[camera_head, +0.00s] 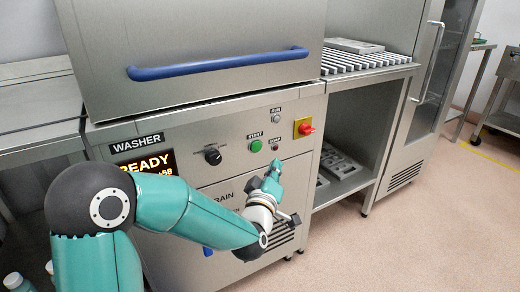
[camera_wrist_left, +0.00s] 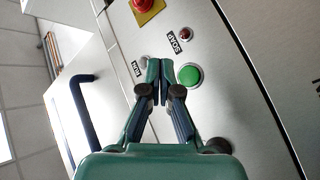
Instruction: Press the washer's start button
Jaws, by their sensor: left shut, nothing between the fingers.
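The washer's green start button (camera_head: 256,146) sits on its steel front panel under a START label. It also shows in the wrist view (camera_wrist_left: 190,76), round and bright green. My left gripper (camera_head: 274,166) is in front of the panel, a little below and to the right of the button in the head view. In the wrist view its shut fingertips (camera_wrist_left: 160,70) appear just left of the button, with nothing between them. The gap to the panel is hard to judge. The washer's display (camera_head: 148,163) reads READY and is partly hidden by my left arm. My right gripper is out of view.
Close by are a small red SOAP button (camera_head: 275,148), a RUN lamp (camera_head: 276,119), a black knob (camera_head: 212,155) and a red switch on a yellow plate (camera_head: 304,128). A blue handle (camera_head: 220,65) crosses the hood above. Shelving (camera_head: 345,100) stands to the right.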

